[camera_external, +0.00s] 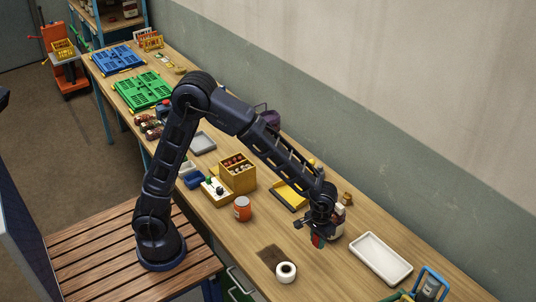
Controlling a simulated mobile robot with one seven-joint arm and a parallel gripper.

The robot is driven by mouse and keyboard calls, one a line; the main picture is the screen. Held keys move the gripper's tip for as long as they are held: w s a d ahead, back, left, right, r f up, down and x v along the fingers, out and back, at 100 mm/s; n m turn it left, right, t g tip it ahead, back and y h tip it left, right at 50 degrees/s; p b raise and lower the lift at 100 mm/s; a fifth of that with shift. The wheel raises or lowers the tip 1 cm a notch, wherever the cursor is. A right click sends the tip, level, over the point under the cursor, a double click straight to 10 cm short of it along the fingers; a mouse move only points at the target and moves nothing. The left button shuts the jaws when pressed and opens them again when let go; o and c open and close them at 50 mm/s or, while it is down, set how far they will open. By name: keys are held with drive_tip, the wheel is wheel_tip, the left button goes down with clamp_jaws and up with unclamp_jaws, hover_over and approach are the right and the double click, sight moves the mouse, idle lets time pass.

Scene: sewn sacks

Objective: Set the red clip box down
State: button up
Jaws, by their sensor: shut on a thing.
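My gripper (317,230) is at the right part of the long wooden workbench, pointing down. It is shut on the red clip box (318,240), a small red item with a teal part showing beside it. The box hangs at the fingertips, and I cannot tell whether its bottom touches the bench. The fingers and wrist hide part of it. A bottle with a dark label (337,222) stands close behind my gripper.
A white tray (381,259) lies to the right. A white roll (286,272) and a dark brown patch (271,255) are in front. An orange jar (242,209), a wooden box (238,180) and a yellow tray (287,195) are left. Bare bench shows between patch and white tray.

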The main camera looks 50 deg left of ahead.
sight(314, 263)
wheel_tip(314, 263, down, 11)
drive_tip(key=shift+r, duration=0.1)
idle(0.4)
drive_tip(key=o, duration=0.9)
drive_tip(key=shift+o, duration=0.2)
